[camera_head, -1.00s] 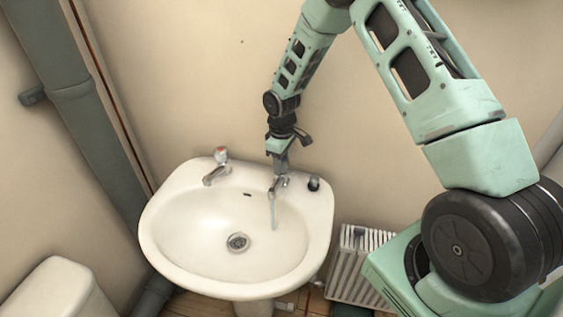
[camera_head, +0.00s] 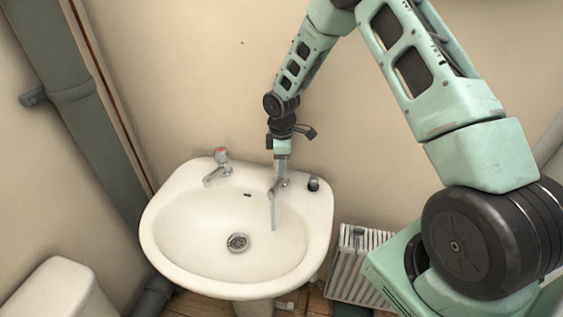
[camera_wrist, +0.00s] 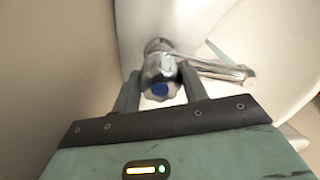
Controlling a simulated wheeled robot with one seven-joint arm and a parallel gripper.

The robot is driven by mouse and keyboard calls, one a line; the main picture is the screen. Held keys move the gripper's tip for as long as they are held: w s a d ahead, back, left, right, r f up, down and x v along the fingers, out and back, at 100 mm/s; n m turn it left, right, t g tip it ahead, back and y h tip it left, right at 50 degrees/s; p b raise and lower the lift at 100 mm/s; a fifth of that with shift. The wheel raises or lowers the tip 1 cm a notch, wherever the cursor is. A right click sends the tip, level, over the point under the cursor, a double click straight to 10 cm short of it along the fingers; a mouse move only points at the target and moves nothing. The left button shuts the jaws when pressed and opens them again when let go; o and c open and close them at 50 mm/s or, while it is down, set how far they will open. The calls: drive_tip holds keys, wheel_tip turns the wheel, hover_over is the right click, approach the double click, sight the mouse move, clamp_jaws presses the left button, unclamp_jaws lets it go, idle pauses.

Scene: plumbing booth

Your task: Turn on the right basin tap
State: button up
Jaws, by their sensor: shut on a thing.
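The white basin (camera_head: 175,225) stands against the wall. The right tap (camera_head: 283,184) is chrome, with its handle hidden by my gripper in the head view. In the wrist view its handle with a blue cap (camera_wrist: 160,88) sits between my two fingers. My gripper (camera_wrist: 161,86) is shut on this handle from above; it also shows in the head view (camera_head: 280,172). A thin light-blue stream of water (camera_head: 273,212) hangs below the right tap's spout. The left tap (camera_head: 218,168) has a red-marked top and stands apart from my gripper.
A dark round stopper (camera_head: 313,184) sits on the basin's right rim. A white radiator (camera_head: 352,268) is at the lower right. A grey pipe (camera_head: 85,120) runs down the left wall, and a white cistern (camera_head: 58,292) is at the lower left.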

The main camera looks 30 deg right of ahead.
drive_tip(key=o, duration=1)
wheel_tip(320, 180, up, 18)
drive_tip(key=b, duration=0.2)
drive_tip(key=shift+f+b, duration=0.25)
drive_tip(key=shift+b, duration=0.05)
